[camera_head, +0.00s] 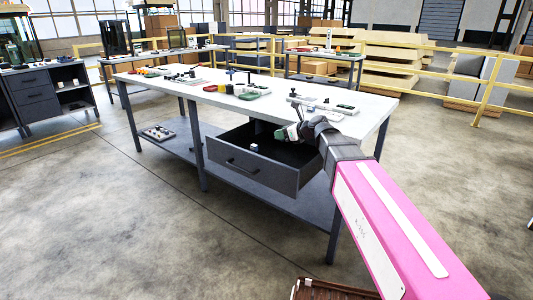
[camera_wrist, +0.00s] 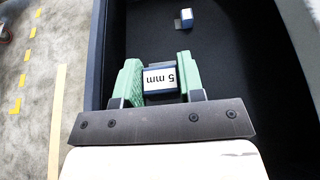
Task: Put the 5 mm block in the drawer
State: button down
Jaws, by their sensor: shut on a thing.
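In the wrist view, the 5 mm block (camera_wrist: 160,80) is blue with a white top marked "5 mm". It is between the green fingers of my gripper (camera_wrist: 158,82), which is shut on it. The open drawer (camera_head: 240,171) is dark grey and pulled out from under the white table. In the wrist view the block appears over the dark drawer floor (camera_wrist: 225,70); I cannot tell how high above it. In the head view my gripper (camera_head: 283,133) is over the drawer's right part, and the block is not clear there.
Another small blue and white block (camera_wrist: 187,18) lies in the drawer; it also shows in the head view (camera_head: 254,148). The white tabletop (camera_head: 190,92) above carries several small parts and trays. A lower shelf (camera_head: 180,146) is under the table.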

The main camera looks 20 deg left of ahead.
jog(key=shift+w+a+f, duration=0.15)
jog(key=shift+w+a, duration=0.3)
jog(key=shift+a, duration=0.1)
jog(key=shift+w+a+f, duration=1.25)
jog(key=shift+w+f, duration=0.05)
jog(key=shift+f, duration=0.5)
jog(key=shift+w+a+f, duration=1.3)
jog(key=shift+f, duration=0.45)
jog(key=shift+w+a+f, duration=1.25)
jog(key=shift+w+f, duration=0.05)
jog(key=shift+f, duration=0.5)
jog(key=shift+f, duration=0.6)
jog(key=c, duration=0.7)
grip_release()
jog(key=shift+c, duration=0.2)
jog(key=shift+r, duration=0.1)
jog(key=shift+r, duration=0.2)
jog(key=v, duration=1.2)
jog(key=shift+r, duration=0.4)
